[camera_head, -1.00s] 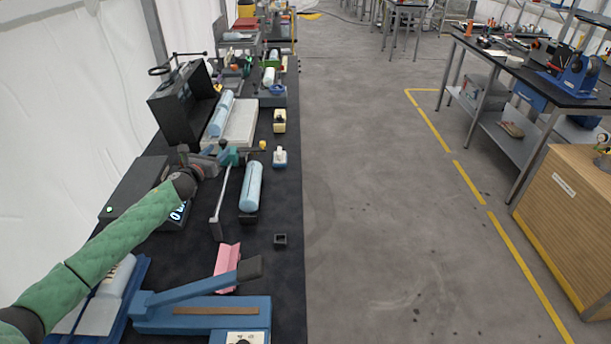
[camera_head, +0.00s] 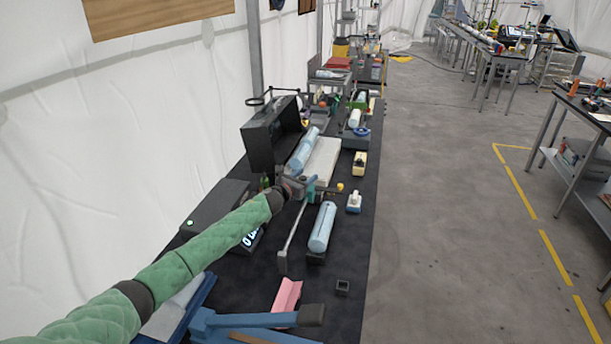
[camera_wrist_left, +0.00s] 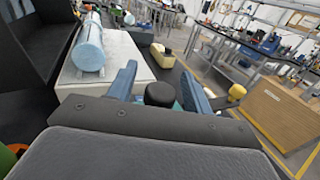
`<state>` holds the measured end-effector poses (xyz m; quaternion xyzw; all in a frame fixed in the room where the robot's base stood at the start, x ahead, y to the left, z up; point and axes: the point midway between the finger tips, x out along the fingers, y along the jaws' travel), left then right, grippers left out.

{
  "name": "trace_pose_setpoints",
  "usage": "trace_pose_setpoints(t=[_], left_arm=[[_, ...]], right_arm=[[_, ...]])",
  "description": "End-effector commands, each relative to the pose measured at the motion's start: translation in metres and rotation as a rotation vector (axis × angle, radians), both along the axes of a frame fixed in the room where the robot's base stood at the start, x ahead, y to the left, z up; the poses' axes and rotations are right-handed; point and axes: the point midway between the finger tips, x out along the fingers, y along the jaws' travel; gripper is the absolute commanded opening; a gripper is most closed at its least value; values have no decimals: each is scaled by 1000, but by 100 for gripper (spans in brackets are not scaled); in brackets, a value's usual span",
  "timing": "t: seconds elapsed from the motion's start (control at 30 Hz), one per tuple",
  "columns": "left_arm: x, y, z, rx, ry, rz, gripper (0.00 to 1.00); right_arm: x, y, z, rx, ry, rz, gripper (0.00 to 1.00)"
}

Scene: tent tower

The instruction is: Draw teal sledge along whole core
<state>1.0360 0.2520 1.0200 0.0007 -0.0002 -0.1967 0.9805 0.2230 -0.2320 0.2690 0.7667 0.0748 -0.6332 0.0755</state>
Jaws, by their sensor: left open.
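My left gripper (camera_head: 303,187) is open over the bench, beside a teal part (camera_head: 311,190) that looks like the sledge. In the left wrist view the two blue fingers (camera_wrist_left: 158,85) stand apart with a black knob (camera_wrist_left: 160,94) between them. Whether they touch the knob I cannot tell. A pale blue slotted cylinder, likely a core (camera_head: 322,228), lies on a dark stand just in front of the gripper. My right gripper is out of view.
A black open box (camera_head: 270,135) stands behind the gripper. A yellow block (camera_head: 360,163) and a white-blue block (camera_head: 354,201) sit near the right edge. A pink angled piece (camera_head: 287,295) lies in front.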

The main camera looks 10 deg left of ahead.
Motion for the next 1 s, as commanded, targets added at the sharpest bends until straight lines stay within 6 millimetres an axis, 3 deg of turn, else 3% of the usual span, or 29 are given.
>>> trace_pose_setpoints(t=[0.33,0.5,0.6,0.83,1.0], left_arm=[[2,-1,0,0,0,0,48],[2,-1,0,0,0,0,15],[2,-1,0,0,0,0,0],[-2,-1,-1,-1,0,-1,0],[-18,-1,-3,0,2,-2,0]], right_arm=[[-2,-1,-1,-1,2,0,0],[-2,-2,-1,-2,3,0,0],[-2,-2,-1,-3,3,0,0],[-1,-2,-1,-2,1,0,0],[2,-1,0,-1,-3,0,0]])
